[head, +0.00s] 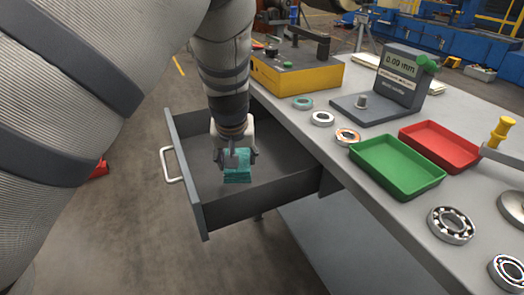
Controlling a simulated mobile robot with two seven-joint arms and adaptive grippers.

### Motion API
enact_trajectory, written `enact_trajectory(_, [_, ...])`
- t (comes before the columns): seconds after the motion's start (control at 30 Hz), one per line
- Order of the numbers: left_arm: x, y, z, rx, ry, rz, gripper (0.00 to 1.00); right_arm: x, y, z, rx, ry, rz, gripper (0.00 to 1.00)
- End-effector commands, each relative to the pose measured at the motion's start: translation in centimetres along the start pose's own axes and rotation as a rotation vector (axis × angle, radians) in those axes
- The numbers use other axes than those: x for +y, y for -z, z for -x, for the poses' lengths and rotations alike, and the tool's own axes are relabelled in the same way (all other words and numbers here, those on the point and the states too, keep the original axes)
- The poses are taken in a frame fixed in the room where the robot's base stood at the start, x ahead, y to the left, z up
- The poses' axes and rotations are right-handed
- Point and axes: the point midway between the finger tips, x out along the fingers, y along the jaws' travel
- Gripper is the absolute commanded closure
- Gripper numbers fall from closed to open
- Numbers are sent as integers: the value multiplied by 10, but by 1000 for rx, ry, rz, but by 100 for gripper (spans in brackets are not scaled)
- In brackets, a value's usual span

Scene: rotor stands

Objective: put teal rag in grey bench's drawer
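The teal rag (237,174) is a small folded block at the fingertips of my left gripper (236,157). The gripper points down over the open grey drawer (199,215), with the rag inside the drawer's outline. I cannot tell whether the rag touches the drawer floor. The fingers are at the rag's top and seem closed on it. The drawer is pulled out to the left from the grey bench (292,122), its white handle (171,164) on the front panel. The drawer floor around the rag looks empty. My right gripper is not in view.
On the bench top are a green tray (397,166), a red tray (440,146), several bearings and rings (450,225), a gauge with a display (385,85) and a yellow fixture (297,75). A red object (98,169) lies on the floor at left.

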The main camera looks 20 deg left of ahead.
Motion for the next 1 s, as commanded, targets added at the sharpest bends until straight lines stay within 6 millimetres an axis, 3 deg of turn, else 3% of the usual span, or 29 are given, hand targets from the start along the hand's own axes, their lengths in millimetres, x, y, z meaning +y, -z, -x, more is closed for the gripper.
enact_trajectory(0.03, [-4,-2,-22,-19,7,-1,73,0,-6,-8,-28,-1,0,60])
enact_trajectory(0.13, [-11,4,-47,-19,7,-1,73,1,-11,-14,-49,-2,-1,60])
enact_trajectory(0.43, [-22,16,-84,-12,5,-2,73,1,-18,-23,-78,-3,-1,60])
enact_trajectory(0.53, [-21,7,-101,-14,3,-2,73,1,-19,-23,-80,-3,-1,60])
enact_trajectory(0.93, [-21,4,-110,-8,2,-2,73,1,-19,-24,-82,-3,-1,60])
enact_trajectory(0.97, [-21,4,-110,-7,2,-2,43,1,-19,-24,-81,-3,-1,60])
enact_trajectory(1.0, [-21,4,-109,-7,2,-2,34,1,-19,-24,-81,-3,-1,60])
